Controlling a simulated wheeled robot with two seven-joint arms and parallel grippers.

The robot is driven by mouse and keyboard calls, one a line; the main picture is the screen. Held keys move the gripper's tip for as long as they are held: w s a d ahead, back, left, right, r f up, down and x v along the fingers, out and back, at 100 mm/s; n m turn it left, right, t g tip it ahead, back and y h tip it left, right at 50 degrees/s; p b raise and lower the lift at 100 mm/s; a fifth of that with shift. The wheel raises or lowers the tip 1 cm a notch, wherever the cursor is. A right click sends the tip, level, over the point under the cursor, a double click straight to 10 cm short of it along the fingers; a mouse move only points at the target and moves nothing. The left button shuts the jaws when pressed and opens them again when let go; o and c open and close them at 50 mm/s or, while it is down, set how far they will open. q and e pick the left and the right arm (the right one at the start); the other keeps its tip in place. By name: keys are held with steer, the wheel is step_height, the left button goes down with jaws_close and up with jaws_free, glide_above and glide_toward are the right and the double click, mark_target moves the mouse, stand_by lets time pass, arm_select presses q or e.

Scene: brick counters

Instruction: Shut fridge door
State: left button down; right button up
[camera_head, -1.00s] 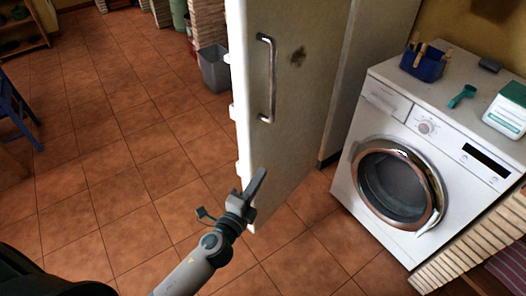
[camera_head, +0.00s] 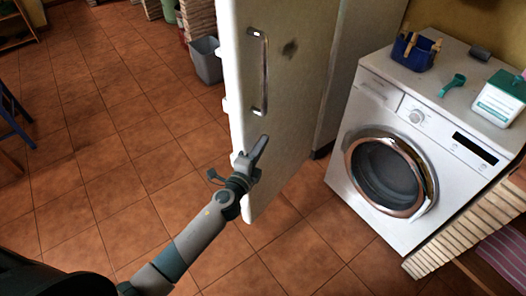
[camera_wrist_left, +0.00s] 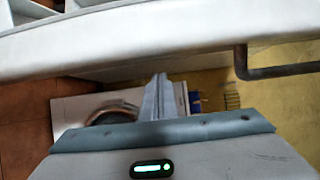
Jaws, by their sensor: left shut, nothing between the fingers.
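The fridge door (camera_head: 290,95) is a tall off-white panel standing open in the head view, with a vertical metal handle (camera_head: 264,75) on its outer face. In the left wrist view the edge of the door (camera_wrist_left: 150,42) crosses the top, with the handle (camera_wrist_left: 280,71) at the right and white shelves behind. My left gripper (camera_head: 260,150) is shut and empty. It is in front of the lower part of the door, below the handle; I cannot tell if it touches. Its fingers also show in the left wrist view (camera_wrist_left: 158,97). My right gripper is not in view.
A white washing machine (camera_head: 405,110) stands right of the door, with a blue caddy (camera_head: 412,52), a teal scoop (camera_head: 453,84) and a white-and-teal box (camera_head: 499,97) on top. A grey bin (camera_head: 206,61) stands behind the door. Tiled floor (camera_head: 110,150) is clear at the left.

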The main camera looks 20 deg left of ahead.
arm_select(q)
steer(key=shift+w+a, duration=0.2)
steer(key=shift+a, duration=0.3)
steer(key=shift+w+a, duration=0.2)
steer(key=shift+a, duration=0.3)
